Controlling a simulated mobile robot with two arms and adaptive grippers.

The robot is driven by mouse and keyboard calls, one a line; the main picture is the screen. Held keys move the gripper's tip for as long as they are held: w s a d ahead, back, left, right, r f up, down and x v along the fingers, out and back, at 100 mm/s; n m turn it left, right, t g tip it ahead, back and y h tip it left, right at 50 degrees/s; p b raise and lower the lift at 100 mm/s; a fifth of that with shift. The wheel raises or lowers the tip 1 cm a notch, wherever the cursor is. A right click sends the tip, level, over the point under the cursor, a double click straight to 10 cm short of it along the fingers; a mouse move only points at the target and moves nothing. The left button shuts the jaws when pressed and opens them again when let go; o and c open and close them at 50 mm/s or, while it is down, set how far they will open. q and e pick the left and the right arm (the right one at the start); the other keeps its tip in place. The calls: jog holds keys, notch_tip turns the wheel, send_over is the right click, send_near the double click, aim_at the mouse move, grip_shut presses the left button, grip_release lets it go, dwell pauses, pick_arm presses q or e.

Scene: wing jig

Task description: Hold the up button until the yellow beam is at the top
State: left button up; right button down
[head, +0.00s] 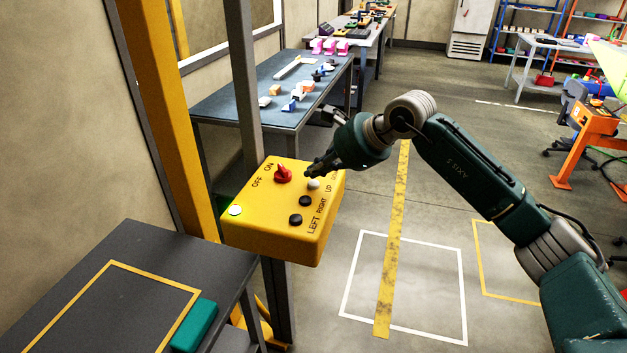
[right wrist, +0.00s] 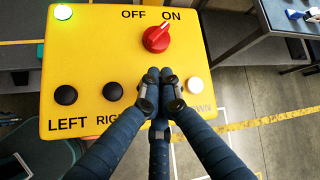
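The yellow control box (head: 268,235) hangs on a grey post. Its red knob (head: 283,174) has its mark toward ON in the right wrist view (right wrist: 156,39). The LEFT button (head: 295,219) and RIGHT button (head: 306,201) are black; the UP button (head: 313,184) is white. Another white button (right wrist: 195,85) sits by the partly covered DOWN label. My right gripper (right wrist: 160,75) is shut and empty, fingertips over the UP button's place, hiding it in the wrist view. I cannot tell whether they touch it. A yellow upright (head: 165,110) stands at left; I cannot tell whether it includes the beam. My left gripper is out of view.
A green lamp (head: 235,211) glows on the box's left corner. A dark table (head: 65,260) stands front left, and a blue-topped workbench (head: 225,103) with parts stands behind the box. Floor right of the box is clear, with marked lines.

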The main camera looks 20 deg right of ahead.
aim_at(315, 184)
jog(key=shift+r, duration=0.15)
jog(key=shift+r+p, duration=1.45)
jog(key=shift+r, duration=1.05)
jog(key=shift+f, duration=0.1)
